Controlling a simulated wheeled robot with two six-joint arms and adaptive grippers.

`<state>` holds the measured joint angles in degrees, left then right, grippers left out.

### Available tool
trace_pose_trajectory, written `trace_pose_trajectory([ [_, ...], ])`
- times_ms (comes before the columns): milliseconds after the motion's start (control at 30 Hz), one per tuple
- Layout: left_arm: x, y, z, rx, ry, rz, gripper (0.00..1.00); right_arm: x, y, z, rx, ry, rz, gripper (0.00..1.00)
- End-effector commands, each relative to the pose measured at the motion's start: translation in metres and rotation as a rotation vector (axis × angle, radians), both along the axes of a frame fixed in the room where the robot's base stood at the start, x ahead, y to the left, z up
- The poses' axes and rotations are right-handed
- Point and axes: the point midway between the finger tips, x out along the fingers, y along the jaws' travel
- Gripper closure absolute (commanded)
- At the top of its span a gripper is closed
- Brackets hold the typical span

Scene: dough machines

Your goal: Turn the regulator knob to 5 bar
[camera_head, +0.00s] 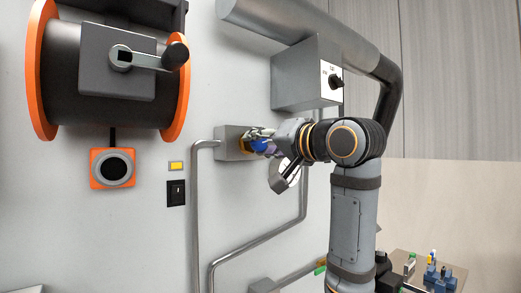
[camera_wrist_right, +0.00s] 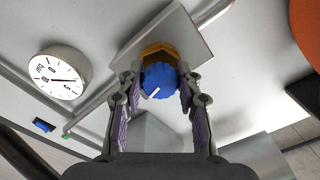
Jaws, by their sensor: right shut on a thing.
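The blue regulator knob (camera_wrist_right: 158,82) has a white pointer line and sits on a brass collar (camera_wrist_right: 158,53) on a grey wall block (camera_wrist_right: 190,35). In the head view the knob (camera_head: 261,146) shows only partly behind the gripper. My right gripper (camera_wrist_right: 160,80) has its fingers on both sides of the knob and is shut on it; it also shows in the head view (camera_head: 264,139). A round white gauge marked bar (camera_wrist_right: 61,73) is beside it in the wrist view, with a thin dark needle; its exact reading is too small to tell. My left gripper is not in view.
A grey box with a black switch (camera_head: 308,78) is above my right gripper. Grey pipes (camera_head: 196,215) run along the wall. A hose reel with orange rims (camera_head: 110,75) hangs at the left. A bench with small tools (camera_head: 437,268) is at lower right.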

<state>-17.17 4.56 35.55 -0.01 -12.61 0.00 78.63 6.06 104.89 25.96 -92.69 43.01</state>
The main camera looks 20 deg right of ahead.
Motion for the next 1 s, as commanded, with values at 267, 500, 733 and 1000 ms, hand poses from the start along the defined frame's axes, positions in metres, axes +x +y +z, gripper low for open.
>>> trace_pose_trajectory([
  [267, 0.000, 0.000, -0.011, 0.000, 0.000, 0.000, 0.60, 0.000, 0.000, -0.001, 0.172, 0.061, -0.001, 0.97],
  [500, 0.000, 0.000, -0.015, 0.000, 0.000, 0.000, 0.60, 0.000, 0.000, 0.000, 0.257, 0.092, -0.001, 0.97],
  [733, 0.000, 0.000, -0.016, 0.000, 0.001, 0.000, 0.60, 0.000, 0.000, 0.001, 0.285, 0.102, -0.001, 0.97],
  [1000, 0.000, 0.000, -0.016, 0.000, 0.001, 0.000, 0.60, 0.000, 0.000, 0.001, 0.286, 0.103, -0.001, 0.97],
])
